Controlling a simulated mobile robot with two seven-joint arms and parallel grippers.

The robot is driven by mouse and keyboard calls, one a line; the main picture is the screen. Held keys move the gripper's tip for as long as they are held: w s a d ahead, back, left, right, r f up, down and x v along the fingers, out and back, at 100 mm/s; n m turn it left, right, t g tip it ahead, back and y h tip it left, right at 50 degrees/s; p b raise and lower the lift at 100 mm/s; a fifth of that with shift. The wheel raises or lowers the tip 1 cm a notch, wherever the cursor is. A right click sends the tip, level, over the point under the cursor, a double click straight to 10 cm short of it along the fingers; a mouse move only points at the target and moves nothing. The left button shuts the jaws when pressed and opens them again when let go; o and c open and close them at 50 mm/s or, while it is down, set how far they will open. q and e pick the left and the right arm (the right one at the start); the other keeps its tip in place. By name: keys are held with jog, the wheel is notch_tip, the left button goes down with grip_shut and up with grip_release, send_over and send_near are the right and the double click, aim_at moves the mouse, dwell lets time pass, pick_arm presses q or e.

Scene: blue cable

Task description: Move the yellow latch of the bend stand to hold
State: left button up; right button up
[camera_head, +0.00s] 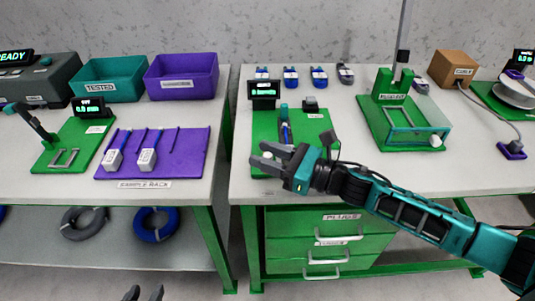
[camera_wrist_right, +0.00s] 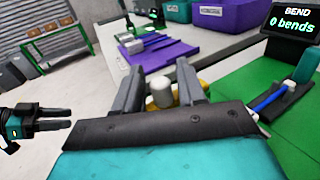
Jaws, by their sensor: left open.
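The bend stand is a green base (camera_head: 262,122) with a small display (camera_wrist_right: 292,17) reading "BEND 0 bends". A blue cable (camera_wrist_right: 268,98) lies in its dark holder, near a teal knob (camera_wrist_right: 305,68). The yellow latch (camera_wrist_right: 205,85) shows only in part behind my right gripper's fingers, with a pale cylindrical knob (camera_wrist_right: 161,92). My right gripper (camera_head: 266,154) is over the stand's front left corner. Its fingers are open, one on each side of the pale knob; contact cannot be told. My left gripper (camera_head: 145,293) is open and empty at the bottom edge, away from the table.
A purple sample rack (camera_head: 185,150) with white-headed plugs lies on the left table. A gap separates the two tables. Another green stand with a clear guard (camera_head: 420,115) is to the right.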

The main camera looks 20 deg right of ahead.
grip_shut()
dwell(0.6)
